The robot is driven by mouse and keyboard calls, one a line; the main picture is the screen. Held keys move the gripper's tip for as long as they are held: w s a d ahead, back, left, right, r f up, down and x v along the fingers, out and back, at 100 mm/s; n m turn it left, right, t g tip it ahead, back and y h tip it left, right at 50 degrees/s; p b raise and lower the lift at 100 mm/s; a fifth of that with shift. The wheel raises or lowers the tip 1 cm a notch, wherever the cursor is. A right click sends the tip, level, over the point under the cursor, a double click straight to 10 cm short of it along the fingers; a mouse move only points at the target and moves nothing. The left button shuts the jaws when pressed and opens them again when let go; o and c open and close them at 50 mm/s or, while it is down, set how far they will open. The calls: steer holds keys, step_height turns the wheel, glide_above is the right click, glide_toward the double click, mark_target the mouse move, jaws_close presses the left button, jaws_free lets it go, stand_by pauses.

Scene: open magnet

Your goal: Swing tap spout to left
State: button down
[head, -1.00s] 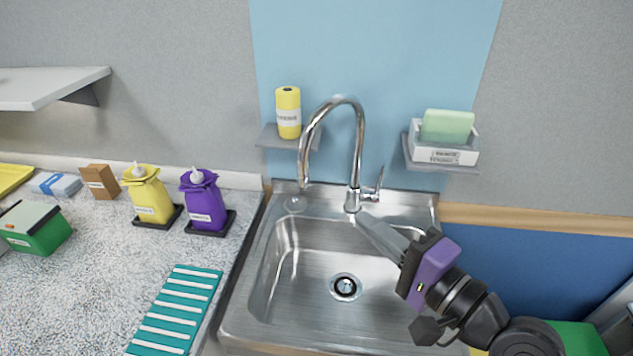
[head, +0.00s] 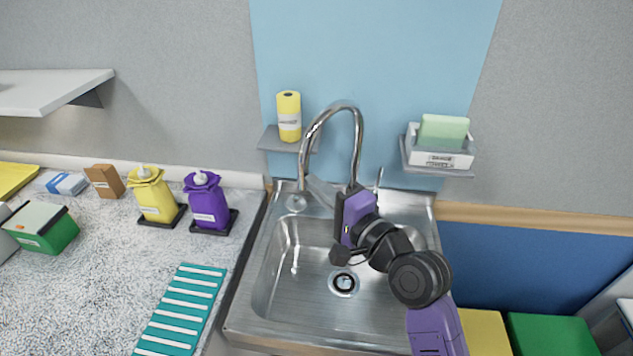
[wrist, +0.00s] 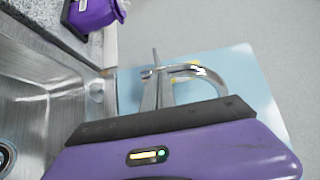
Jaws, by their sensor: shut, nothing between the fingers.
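The chrome tap (head: 359,140) stands at the back of the steel sink, its arched spout curving to the left and its open end hanging down over the sink's back left. My gripper (head: 313,182) is shut and empty, with its purple body in front of the tap base. Its grey fingers reach up and left, close to the right of the spout's hanging end; I cannot tell whether they touch it. The tap lever (head: 379,178) rises to the right of the base, partly hidden. In the wrist view the arched tap (wrist: 205,72) shows beyond the fingers (wrist: 157,74).
The sink (head: 278,300) has a drain (head: 344,283) in its floor. A purple pouch (head: 207,203) stands on the left counter. The sink's left half is clear.

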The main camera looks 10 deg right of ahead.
stand_by(0.3)
steer(key=w+a+p, duration=0.1)
steer(key=w+a, duration=0.1)
steer(key=w, duration=0.1)
steer(key=shift+w+a+p, duration=0.15)
steer(key=shift+a+p, duration=0.2)
steer(key=shift+a, duration=0.05)
